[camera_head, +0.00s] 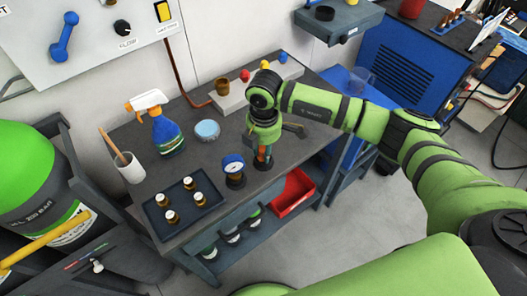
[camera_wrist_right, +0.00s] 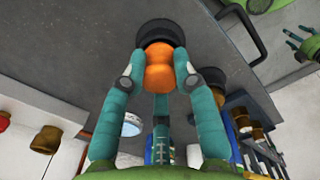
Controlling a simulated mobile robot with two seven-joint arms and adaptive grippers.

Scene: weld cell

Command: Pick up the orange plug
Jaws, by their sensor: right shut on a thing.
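The orange plug (camera_wrist_right: 158,68) is between the two teal fingers of my right gripper (camera_wrist_right: 155,76) in the right wrist view. The fingers are shut on its sides. A dark round piece (camera_wrist_right: 161,32) is at the plug's far end. In the head view my right gripper (camera_head: 265,148) points down at the table's front edge, and a little of the orange plug shows between the fingers, above a dark base. I cannot tell whether the plug is clear of that base. A small teal-fingered gripper, my left gripper (camera_wrist_right: 303,42), shows at the wrist view's right edge, its fingers apart.
A gauge (camera_head: 233,168) stands close left of the right gripper. A tray (camera_head: 157,222) with several small bottles, a spray bottle (camera_head: 160,125), a cup (camera_head: 130,168) and a round blue-white tin (camera_head: 207,130) are further left. A block (camera_head: 235,98) with coloured knobs is behind. A red bin (camera_head: 293,193) is below.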

